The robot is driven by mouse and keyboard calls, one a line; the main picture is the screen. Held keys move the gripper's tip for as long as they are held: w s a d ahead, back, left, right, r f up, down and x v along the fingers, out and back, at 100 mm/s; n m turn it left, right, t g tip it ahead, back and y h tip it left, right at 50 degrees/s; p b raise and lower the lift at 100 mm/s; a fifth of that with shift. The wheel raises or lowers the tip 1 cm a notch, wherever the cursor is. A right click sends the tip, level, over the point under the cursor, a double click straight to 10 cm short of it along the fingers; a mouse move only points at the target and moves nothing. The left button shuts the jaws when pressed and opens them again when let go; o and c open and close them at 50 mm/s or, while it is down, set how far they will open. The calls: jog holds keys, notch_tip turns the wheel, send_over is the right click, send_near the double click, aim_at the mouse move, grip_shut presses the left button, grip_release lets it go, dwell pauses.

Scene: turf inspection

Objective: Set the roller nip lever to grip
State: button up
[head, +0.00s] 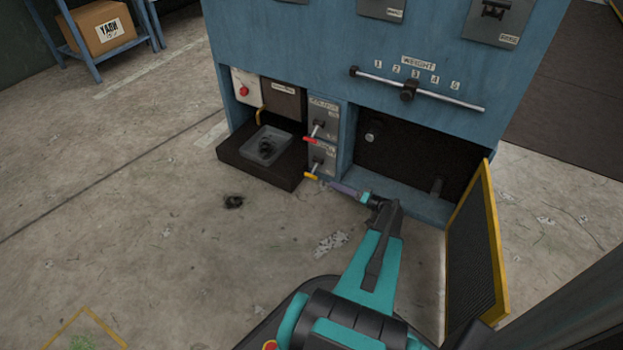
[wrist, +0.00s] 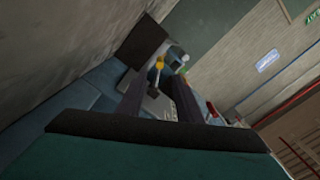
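Two small levers sit one above the other on a grey panel of the blue machine. The upper lever has a red handle (head: 310,139); the lower has a yellow handle (head: 312,176). Their labels are too small to read, so I cannot tell which is the roller nip lever or where grip is marked. My gripper (head: 326,182) is low in front of the panel, beside the yellow handle. In the wrist view my gripper (wrist: 153,84) has its two dark fingers apart, with the yellow handle (wrist: 159,63) showing between them near the tips. Contact is not clear.
A dark tray (head: 240,157) with a grey dish juts out left of the levers. An open yellow-framed mesh door (head: 472,250) stands at right. A weight bar (head: 450,98) with a slider is above. A dark clump (head: 233,201) lies on the floor.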

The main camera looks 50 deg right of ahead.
aim_at(311, 177)
jog(key=b+x, duration=0.3)
jog(key=x, duration=0.8)
jog(key=shift+w+b, duration=0.1)
jog(key=shift+b, duration=0.25)
jog(key=shift+x, duration=0.8)
grip_shut()
jog(key=shift+a+r, duration=0.1)
jog(key=shift+a, duration=0.2)
jog(key=shift+d, duration=0.15)
jog(key=shift+w, duration=0.1)
